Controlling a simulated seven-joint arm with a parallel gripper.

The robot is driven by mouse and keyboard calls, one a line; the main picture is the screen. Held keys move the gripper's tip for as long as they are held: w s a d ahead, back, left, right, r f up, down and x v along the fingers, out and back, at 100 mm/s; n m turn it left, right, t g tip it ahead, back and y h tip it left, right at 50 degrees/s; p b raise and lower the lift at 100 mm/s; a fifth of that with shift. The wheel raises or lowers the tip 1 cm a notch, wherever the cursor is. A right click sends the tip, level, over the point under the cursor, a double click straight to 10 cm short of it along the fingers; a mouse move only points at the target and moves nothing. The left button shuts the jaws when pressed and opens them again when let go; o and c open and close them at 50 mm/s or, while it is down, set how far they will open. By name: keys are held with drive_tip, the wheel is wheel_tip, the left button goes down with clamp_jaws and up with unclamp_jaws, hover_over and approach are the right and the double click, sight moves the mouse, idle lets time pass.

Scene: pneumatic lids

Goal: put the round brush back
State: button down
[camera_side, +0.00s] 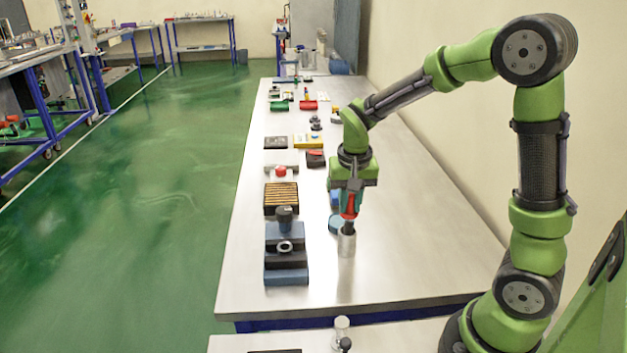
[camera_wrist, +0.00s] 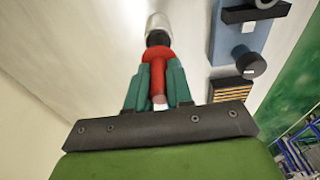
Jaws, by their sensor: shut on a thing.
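The round brush has a red handle (camera_side: 349,207) and a dark head (camera_side: 348,228). It is roughly upright, head down, at the mouth of a metal cup (camera_side: 347,245) on the table. I cannot tell how far the head sits inside the cup. My gripper (camera_side: 351,198) is shut on the red handle above the cup. In the wrist view, the teal fingers of my gripper (camera_wrist: 157,72) flank the red handle (camera_wrist: 157,82). The dark head (camera_wrist: 158,39) meets the cup (camera_wrist: 158,22) there, and the cup's opening is hidden.
Left of the cup stand a blue-and-black fixture (camera_side: 286,262) with a dark knob and a striped block (camera_side: 281,197). A blue round part (camera_side: 336,224) lies close behind the cup. More parts line the table's far end. The table (camera_side: 415,250) is clear to the right.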

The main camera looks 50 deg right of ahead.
sight(349, 212)
drive_tip(key=shift+f, duration=1.9)
drive_tip(key=shift+f, duration=0.4)
drive_tip(key=c, duration=1)
unclamp_jaws()
drive_tip(key=shift+f, duration=0.1)
drive_tip(key=r, duration=0.8)
drive_tip(key=s+a+r, duration=0.1)
drive_tip(key=r, duration=0.3)
drive_tip(key=shift+r, duration=0.4)
drive_tip(key=s+a+r+n+t+y, duration=0.1)
drive_tip(key=s+a+t, duration=0.1)
drive_tip(key=s+a, duration=0.1)
drive_tip(key=s+a+r+n+t+y, duration=0.1)
drive_tip(key=s+a+r+n+t, duration=0.1)
drive_tip(key=s+a, duration=0.1)
drive_tip(key=s+a+r+n+t+y, duration=0.1)
drive_tip(key=s+a+n+t, duration=0.1)
drive_tip(key=s, duration=0.3)
drive_tip(key=shift+s+a+r, duration=0.15)
drive_tip(key=shift+s+a, duration=0.2)
drive_tip(key=shift+a, duration=0.4)
